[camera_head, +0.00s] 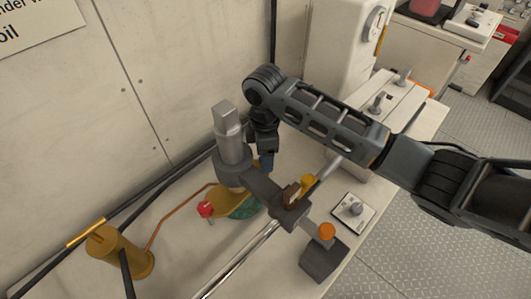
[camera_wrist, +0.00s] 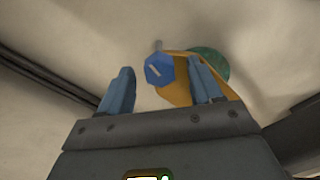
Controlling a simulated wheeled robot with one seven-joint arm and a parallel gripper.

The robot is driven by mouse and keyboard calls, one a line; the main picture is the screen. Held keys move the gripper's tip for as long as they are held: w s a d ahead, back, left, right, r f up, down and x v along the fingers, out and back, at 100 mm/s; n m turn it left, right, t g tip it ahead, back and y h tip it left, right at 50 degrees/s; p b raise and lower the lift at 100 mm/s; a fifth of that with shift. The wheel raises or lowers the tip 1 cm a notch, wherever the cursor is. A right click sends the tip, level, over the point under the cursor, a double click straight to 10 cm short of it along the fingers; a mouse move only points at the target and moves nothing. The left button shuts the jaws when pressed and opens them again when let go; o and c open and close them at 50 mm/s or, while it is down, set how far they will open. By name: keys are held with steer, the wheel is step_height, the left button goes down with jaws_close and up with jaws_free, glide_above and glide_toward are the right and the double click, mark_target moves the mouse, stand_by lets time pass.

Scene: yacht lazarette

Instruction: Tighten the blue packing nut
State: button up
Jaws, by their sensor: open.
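The blue packing nut (camera_wrist: 159,70) shows in the wrist view as a blue hexagonal head with a pale line across its face. A thin grey stem sticks out beyond it, and a yellow-brass body (camera_wrist: 176,92) lies behind it. My gripper (camera_wrist: 161,66) is open, with one blue-grey finger on each side of the nut in the picture. I see gaps between the fingers and the nut; how far the nut lies beyond the tips I cannot tell. In the head view my gripper (camera_head: 266,163) points down behind a grey fitting (camera_head: 232,145), and I cannot make out the nut there.
A red knob (camera_head: 205,209), a green round part (camera_head: 245,208) and a copper pipe (camera_head: 172,212) are near the grey fitting. A brass cylinder (camera_head: 120,252) stands at lower left.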

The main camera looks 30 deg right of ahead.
step_height(320, 180, up, 7)
steer(key=shift+r+b, duration=0.15)
steer(key=shift+b, duration=0.2)
stand_by(0.4)
